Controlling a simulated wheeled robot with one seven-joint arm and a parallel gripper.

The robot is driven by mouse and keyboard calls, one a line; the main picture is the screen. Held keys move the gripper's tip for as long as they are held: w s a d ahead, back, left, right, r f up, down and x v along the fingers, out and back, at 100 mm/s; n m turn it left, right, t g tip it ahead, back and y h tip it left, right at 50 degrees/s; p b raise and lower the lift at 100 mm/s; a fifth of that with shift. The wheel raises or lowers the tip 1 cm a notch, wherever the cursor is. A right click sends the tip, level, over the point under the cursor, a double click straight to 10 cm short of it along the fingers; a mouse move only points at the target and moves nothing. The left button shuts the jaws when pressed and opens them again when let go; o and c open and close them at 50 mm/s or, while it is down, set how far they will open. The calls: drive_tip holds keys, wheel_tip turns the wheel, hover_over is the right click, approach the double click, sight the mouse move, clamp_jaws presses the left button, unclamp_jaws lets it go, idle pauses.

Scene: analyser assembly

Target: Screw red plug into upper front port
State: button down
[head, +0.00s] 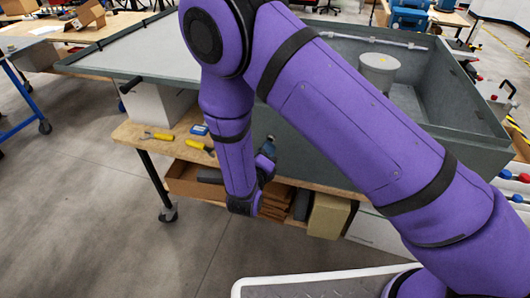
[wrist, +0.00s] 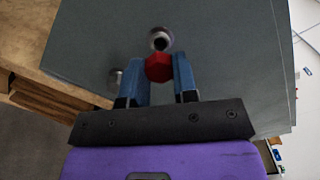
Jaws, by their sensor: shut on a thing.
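My gripper (wrist: 160,82) is shut on a red plug (wrist: 158,68), its blue fingers on either side of the plug in the wrist view. The plug sits just below a round port (wrist: 159,39) with a pale rim and dark hole, on the grey analyser panel (wrist: 225,50). Whether the plug touches the port I cannot tell. A second port (wrist: 116,77) lies lower left, partly covered by a finger.
The casing rests on a wooden workbench (head: 150,132) with yellow-handled tools (head: 158,136) and a small blue box (head: 199,129). A lower shelf holds cardboard boxes (head: 328,215). Floor is clear at front left. Red and blue parts (head: 515,198) lie at far right.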

drive_tip(key=n, duration=1.2)
drive_tip(key=shift+w+d+n, duration=0.15)
drive_tip(key=shift+w+n, duration=0.15)
drive_tip(key=shift+w, duration=0.1)
drive_tip(key=shift+w+d, duration=0.2)
drive_tip(key=shift+w, duration=0.45)
idle(1.6)
